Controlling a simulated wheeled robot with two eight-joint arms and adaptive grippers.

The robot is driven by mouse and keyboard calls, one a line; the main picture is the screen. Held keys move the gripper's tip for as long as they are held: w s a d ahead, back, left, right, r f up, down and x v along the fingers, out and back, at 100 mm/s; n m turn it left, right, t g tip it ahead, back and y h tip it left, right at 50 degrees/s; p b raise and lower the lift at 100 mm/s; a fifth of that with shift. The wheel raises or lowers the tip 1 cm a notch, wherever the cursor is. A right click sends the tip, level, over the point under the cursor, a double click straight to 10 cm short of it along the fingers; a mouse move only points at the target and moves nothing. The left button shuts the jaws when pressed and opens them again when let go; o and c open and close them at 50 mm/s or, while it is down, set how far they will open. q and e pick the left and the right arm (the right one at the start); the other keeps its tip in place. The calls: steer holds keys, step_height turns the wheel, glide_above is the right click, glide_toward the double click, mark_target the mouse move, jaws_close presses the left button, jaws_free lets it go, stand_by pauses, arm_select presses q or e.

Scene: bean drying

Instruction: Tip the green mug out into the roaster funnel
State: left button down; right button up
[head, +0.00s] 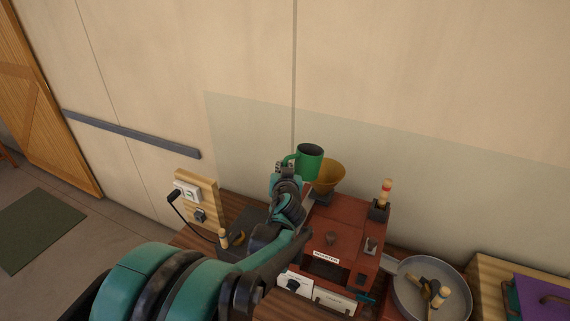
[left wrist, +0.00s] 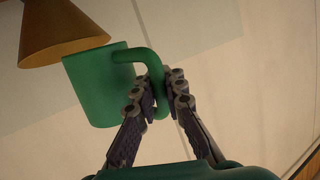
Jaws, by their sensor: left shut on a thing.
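The green mug (head: 309,162) is held up beside the roaster funnel, roughly upright with its dark opening showing. My left gripper (head: 284,168) is shut on the mug's handle. In the left wrist view the gripper (left wrist: 162,90) pinches the handle of the mug (left wrist: 92,88). The tan roaster funnel (head: 328,177) stands on the red roaster (head: 345,222), just right of and partly behind the mug. The funnel (left wrist: 62,30) also shows in the left wrist view, close to the mug. The mug's contents are hidden. My right gripper is not in view.
A grey pan (head: 405,302) with wooden-handled tools stands right of the roaster. A striped-handled piece (head: 385,192) rises from the roaster's right side. A socket board (head: 197,203) with a cable is on the left. The wall is close behind.

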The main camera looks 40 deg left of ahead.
arm_select(q)
steer(key=shift+r+p, duration=0.35)
steer(key=shift+r, duration=0.1)
steer(key=shift+s+f+b, duration=0.1)
steer(key=shift+f+b, duration=0.15)
steer(key=shift+b, duration=0.1)
step_height(320, 180, up, 2)
steer(key=m+g+p, duration=0.1)
steer(key=p, duration=0.2)
steer(key=shift+d+r, duration=0.1)
steer(key=shift+r, duration=0.05)
steer(key=shift+r+m+g+p, duration=0.15)
steer(key=shift+m+g+p, duration=0.15)
steer(key=shift+p, duration=0.05)
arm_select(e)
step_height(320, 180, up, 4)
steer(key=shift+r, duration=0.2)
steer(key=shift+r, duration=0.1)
